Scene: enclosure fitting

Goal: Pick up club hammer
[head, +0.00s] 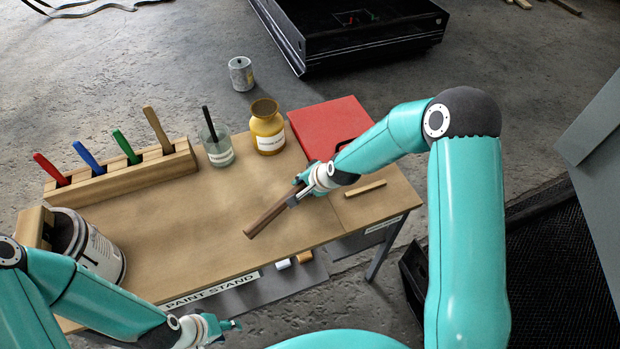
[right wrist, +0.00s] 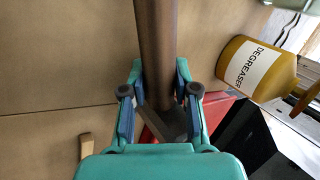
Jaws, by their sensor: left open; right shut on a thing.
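The club hammer shows as a long brown wooden handle (head: 266,219), slanting down-left over the right half of the paint stand bench (head: 200,240). My right gripper (head: 297,190) is shut around it near its upper right end. In the right wrist view the handle (right wrist: 156,45) runs up and away between the two fingers, with a darker blocky part (right wrist: 176,124) at the near end, partly hidden by the gripper. I cannot tell how far it is above the bench top. My left gripper (head: 230,326) is open and empty near the bench's front edge.
A rack with coloured-handled tools (head: 125,180), a glass jar (head: 218,150), a yellow degreaser bottle (head: 267,130) and a red case (head: 328,127) line the back. A paint can (head: 98,255) stands left; a wooden strip (head: 365,189) lies right. The bench middle is clear.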

